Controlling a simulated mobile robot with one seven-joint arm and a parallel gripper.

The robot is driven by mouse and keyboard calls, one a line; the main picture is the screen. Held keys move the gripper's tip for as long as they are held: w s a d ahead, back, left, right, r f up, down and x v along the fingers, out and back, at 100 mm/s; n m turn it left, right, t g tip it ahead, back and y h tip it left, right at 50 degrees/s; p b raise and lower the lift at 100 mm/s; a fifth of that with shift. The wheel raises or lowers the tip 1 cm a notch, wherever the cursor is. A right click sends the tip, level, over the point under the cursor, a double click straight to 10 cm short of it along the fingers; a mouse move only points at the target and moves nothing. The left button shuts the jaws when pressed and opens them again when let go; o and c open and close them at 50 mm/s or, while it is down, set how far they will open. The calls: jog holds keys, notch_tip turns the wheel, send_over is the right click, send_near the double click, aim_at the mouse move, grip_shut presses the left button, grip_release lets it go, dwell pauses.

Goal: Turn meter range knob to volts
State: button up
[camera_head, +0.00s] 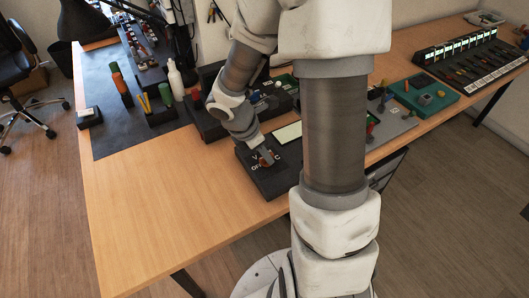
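A dark box (283,184) with white lettering, including a "V", lies flat on the wooden desk near its front edge; it looks like the meter. The knob's shape and pointer direction are too small and covered to make out. Whether the fingers are open or shut on it does not show.
A dark mat (105,105) at the left bears a bottle (175,80), an orange-and-green tool (120,80) and a pencil holder (160,113). A green board (422,95) and a long black panel (470,58) stand right. The desk's front left (150,210) is clear.

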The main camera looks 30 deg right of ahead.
grip_shut()
jog(key=m+g+p, duration=0.1)
jog(key=m, duration=0.2)
jog(key=m+g+p, duration=0.1)
jog(key=m, duration=0.1)
jog(key=shift+w+r+m, duration=0.15)
jog(key=shift+w+m, duration=0.05)
jog(key=shift+m, duration=0.2)
jog(key=m+g+y+p, duration=0.1)
jog(key=m, duration=0.2)
jog(key=m+y+p, duration=0.1)
jog(key=m, duration=0.1)
jog(key=shift+w+d+m+g+p, duration=0.1)
jog(key=shift+m+g+p, duration=0.25)
jog(key=shift+m+g, duration=0.05)
dwell(0.4)
jog(key=shift+o, duration=1.8)
grip_release()
jog(key=p+v, duration=0.3)
jog(key=v, duration=1.4)
jog(key=shift+w, duration=0.2)
